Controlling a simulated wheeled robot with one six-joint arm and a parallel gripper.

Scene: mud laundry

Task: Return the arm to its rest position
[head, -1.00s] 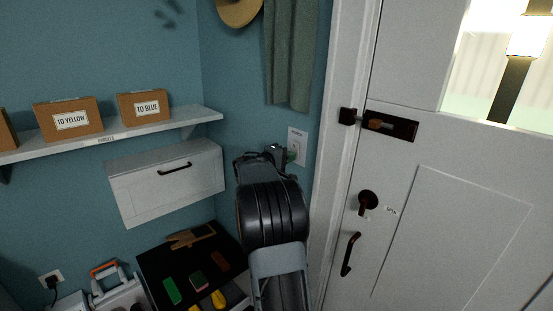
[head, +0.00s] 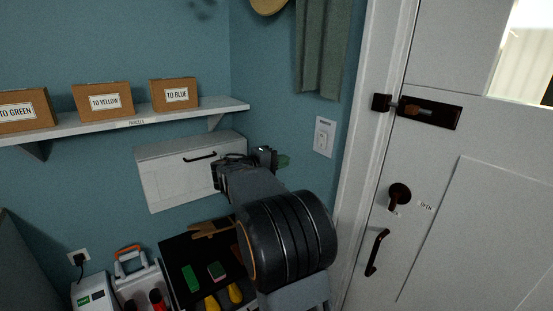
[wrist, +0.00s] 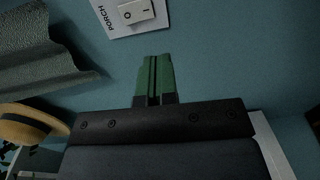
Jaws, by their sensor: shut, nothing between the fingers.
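My gripper (wrist: 154,78) shows in the wrist view with its two green fingers together and nothing between them. In the head view its green tip (head: 283,161) shows just beyond my dark wrist, in front of the blue wall and right of the white wall cabinet. My arm rises from the bottom of the head view, and its large black joint hides part of the dark tray below. The porch switch (head: 324,137) is on the wall to the right of my gripper, apart from it. It also shows at the top of the wrist view (wrist: 135,12).
A white door (head: 460,200) with a bolt (head: 428,112) and handle stands at right. A shelf (head: 130,122) holds labelled boxes, above the white cabinet (head: 175,178). A dark tray (head: 180,250) with coloured items is below. A green cloth (head: 320,50) hangs above the switch.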

